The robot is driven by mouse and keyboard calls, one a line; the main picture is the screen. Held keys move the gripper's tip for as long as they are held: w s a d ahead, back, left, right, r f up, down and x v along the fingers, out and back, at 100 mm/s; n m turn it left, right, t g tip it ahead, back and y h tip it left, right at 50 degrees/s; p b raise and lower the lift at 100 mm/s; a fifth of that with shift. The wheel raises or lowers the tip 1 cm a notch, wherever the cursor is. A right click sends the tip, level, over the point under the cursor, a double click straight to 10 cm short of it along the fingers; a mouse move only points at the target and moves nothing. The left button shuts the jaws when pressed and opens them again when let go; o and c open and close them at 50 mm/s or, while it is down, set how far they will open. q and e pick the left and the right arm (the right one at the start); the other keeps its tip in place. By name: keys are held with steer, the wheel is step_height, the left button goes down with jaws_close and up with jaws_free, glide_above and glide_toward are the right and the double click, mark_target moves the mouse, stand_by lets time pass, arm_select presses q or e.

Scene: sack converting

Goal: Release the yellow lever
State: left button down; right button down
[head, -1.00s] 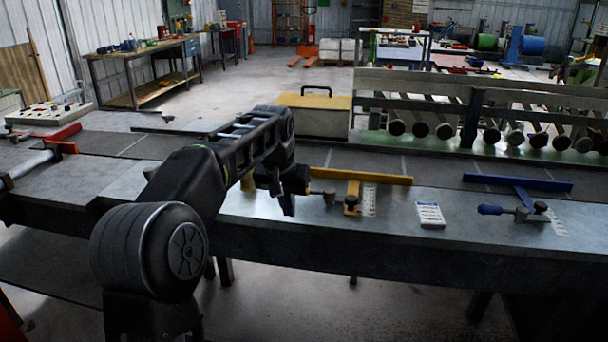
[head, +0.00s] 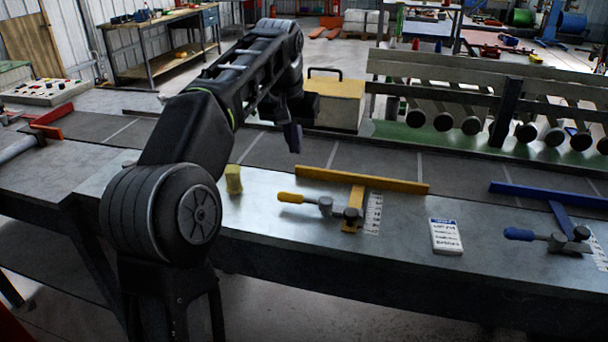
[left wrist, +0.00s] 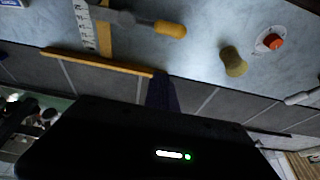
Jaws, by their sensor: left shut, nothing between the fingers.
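The yellow lever (head: 290,197) is a yellow-handled clamp lever on the grey metal bench. In the left wrist view the lever handle (left wrist: 170,29) is at the top, clear of my fingers. My left gripper (head: 293,138) is shut and empty, raised above the dark belt strip behind the lever, apart from it. Its dark finger also shows in the left wrist view (left wrist: 163,92). My right gripper is not in view.
A small yellow spool-shaped piece (head: 233,180) stands left of the lever. A red button (left wrist: 272,42) shows in the left wrist view. A white label card (head: 446,236) and a blue lever (head: 519,234) lie to the right. A yellow box (head: 335,100) stands behind.

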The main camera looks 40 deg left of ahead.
arm_select(q)
steer(key=x, duration=1)
steer(key=shift+s+f+b, duration=0.1)
steer(key=shift+s+b, duration=0.15)
steer(key=shift+b, duration=0.05)
steer(key=s, duration=0.1)
steer(key=s+d, duration=0.1)
steer(key=s, duration=0.1)
steer(key=shift+d+f, duration=0.1)
steer(key=shift+s+f, duration=0.1)
steer(key=shift+s, duration=0.15)
steer(key=shift+d, duration=0.1)
